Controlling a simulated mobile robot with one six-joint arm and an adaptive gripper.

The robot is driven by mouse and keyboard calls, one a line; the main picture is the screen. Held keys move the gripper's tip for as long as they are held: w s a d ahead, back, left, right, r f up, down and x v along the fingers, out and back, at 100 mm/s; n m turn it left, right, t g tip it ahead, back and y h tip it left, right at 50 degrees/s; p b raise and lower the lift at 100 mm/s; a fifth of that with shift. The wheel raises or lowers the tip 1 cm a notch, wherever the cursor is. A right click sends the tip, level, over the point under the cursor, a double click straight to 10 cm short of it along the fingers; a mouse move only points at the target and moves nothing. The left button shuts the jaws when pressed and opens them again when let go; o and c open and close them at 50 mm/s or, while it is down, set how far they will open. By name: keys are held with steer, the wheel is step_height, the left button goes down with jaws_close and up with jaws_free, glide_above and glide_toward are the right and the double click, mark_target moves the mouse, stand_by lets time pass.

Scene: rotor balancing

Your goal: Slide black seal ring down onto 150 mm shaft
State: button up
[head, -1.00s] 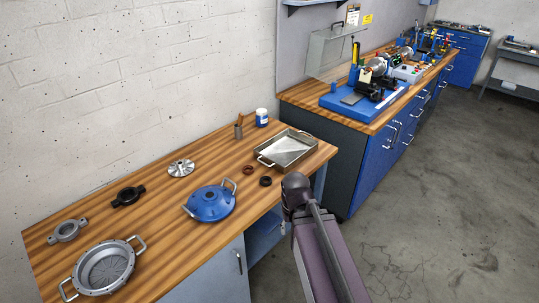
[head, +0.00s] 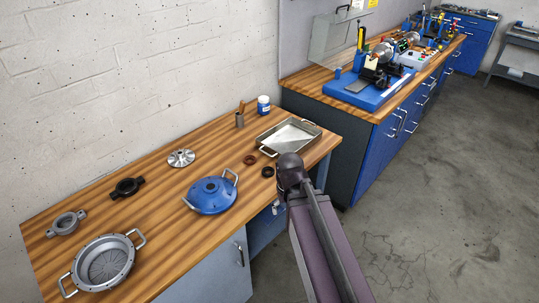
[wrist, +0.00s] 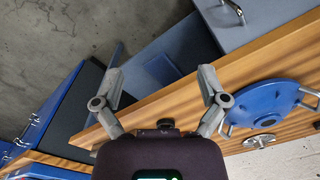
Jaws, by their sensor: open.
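The black seal ring (head: 268,171) lies flat on the wooden bench top, near its front edge. A reddish-brown ring (head: 249,160) lies just behind it to the left. The end of my arm is just right of the black ring in the head view, and my fingers are mostly hidden there. In the wrist view my gripper (wrist: 160,74) is open and empty, its two fingers wide apart over the bench's front side. I cannot identify a 150 mm shaft for certain.
A metal tray (head: 261,149) stands behind the rings, and a blue lidded housing (head: 212,196) with handles stands left. A silver flanged disc (head: 181,158), black flange (head: 127,188) and grey round housing (head: 103,263) are farther left. A blue balancing machine (head: 368,96) stands on the back bench.

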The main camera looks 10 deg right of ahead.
mark_target(268, 173)
steer(key=w+f+n, duration=0.1)
steer(key=w+n, duration=0.6)
steer(key=w, duration=2.1)
steer(key=shift+w+a+b, duration=0.2)
steer(key=shift+a+b, duration=0.1)
steer(key=shift+b, duration=0.15)
steer(key=shift+f, duration=0.1)
step_height(268, 173, down, 8)
steer(key=b, duration=0.8)
steer(key=shift+c, duration=0.2)
steer(key=c, duration=0.8)
steer(key=shift+c, duration=0.2)
steer(key=shift+r, duration=0.25)
